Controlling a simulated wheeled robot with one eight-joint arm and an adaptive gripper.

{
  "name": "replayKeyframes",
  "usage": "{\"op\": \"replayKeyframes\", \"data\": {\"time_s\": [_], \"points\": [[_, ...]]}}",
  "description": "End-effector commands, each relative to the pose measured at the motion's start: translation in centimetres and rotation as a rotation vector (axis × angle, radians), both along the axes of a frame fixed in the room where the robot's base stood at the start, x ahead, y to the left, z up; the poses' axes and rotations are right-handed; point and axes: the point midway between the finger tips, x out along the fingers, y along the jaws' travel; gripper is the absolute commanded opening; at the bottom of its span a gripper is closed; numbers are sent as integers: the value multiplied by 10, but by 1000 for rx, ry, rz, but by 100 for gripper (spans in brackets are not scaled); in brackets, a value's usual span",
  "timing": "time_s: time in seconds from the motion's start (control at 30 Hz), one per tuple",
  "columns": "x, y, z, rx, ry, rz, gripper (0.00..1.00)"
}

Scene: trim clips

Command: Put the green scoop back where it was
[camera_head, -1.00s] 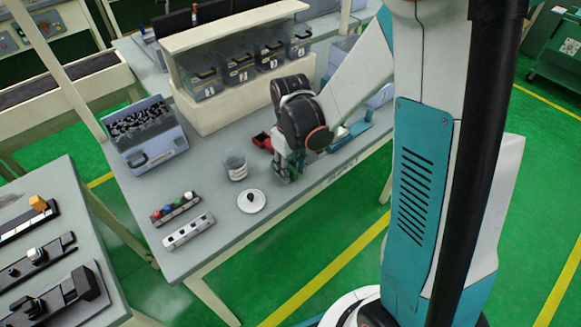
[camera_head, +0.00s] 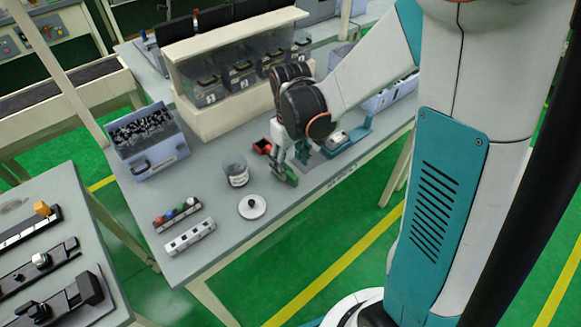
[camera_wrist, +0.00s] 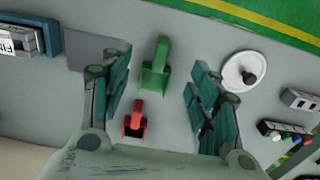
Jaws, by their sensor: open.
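The green scoop (camera_wrist: 156,66) lies on the grey table, between the fingers of my gripper (camera_wrist: 158,84) in the wrist view, apart from both. My gripper is open and empty above it. In the head view the green scoop (camera_head: 287,175) lies near the table's front edge, just below my gripper (camera_head: 292,156), which hides part of its surroundings. A smaller red scoop (camera_wrist: 135,122) lies close to it, and also shows in the head view (camera_head: 262,146). A darker grey square (camera_wrist: 90,47) lies beside the green scoop.
A glass jar (camera_head: 237,172) and a white round lid (camera_head: 252,207) stand left of the scoops. A scale-like teal device (camera_head: 345,141) is to the right. A shelf with clear bins (camera_head: 240,80) stands behind. A blue-grey bin (camera_head: 155,160) is at the far left.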

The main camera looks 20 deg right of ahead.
Motion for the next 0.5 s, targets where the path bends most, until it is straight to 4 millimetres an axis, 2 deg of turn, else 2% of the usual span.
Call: {"op": "replayKeyframes", "data": {"time_s": [0.03,0.2,0.5], "points": [[-1,0,15,0,0,0,56],[-1,0,46,0,0,0,56],[-1,0,72,0,-6,-3,56]]}}
